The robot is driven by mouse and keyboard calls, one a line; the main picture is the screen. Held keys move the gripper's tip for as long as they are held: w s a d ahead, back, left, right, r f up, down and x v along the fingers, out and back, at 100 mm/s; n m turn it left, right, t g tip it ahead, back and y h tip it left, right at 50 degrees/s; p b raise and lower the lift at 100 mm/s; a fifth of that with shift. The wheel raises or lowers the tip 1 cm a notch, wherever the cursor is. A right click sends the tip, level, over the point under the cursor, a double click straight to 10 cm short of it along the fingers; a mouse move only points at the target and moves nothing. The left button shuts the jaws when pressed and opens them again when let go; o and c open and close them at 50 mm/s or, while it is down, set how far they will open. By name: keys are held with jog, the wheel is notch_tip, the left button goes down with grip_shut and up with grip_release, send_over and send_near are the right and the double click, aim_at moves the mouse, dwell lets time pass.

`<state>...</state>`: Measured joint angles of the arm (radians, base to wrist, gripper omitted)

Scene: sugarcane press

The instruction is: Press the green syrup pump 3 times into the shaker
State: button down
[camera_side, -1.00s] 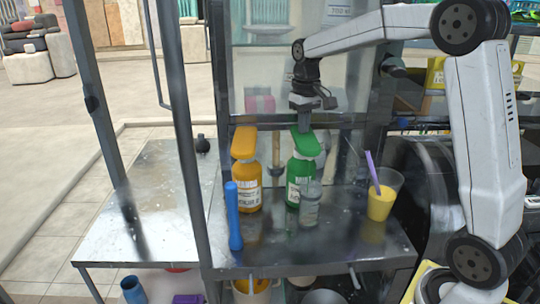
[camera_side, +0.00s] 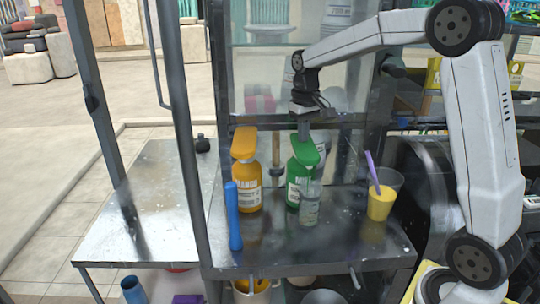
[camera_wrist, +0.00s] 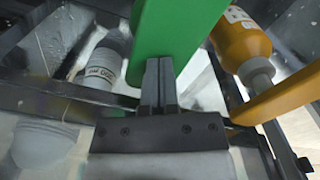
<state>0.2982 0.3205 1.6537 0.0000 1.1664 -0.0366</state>
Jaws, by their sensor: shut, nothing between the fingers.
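The green syrup pump bottle (camera_side: 297,186) stands upright on the metal counter, its green pump head (camera_side: 303,152) on top. My gripper (camera_side: 303,135) is shut and empty, pointing down with its fingertips at the top of the green head, apparently touching it. In the wrist view the shut fingers (camera_wrist: 158,80) meet the green head (camera_wrist: 172,35). A clear shaker-like cup (camera_side: 310,207) stands close in front of the green bottle, below the head's front end. I cannot tell whether it holds any syrup.
An orange pump bottle (camera_side: 247,188) stands left of the green one, with a blue rod (camera_side: 233,215) before it. A cup of yellow drink (camera_side: 381,200) with a purple straw is at the right. A dark post (camera_side: 190,150) rises at the left. The left counter is mostly clear.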

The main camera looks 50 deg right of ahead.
dwell(0.3)
jog(key=shift+r, duration=2.5)
jog(key=shift+f, duration=2.5)
jog(key=shift+r, duration=2.45)
jog(key=shift+r, duration=0.2)
jog(key=shift+r, duration=2.85)
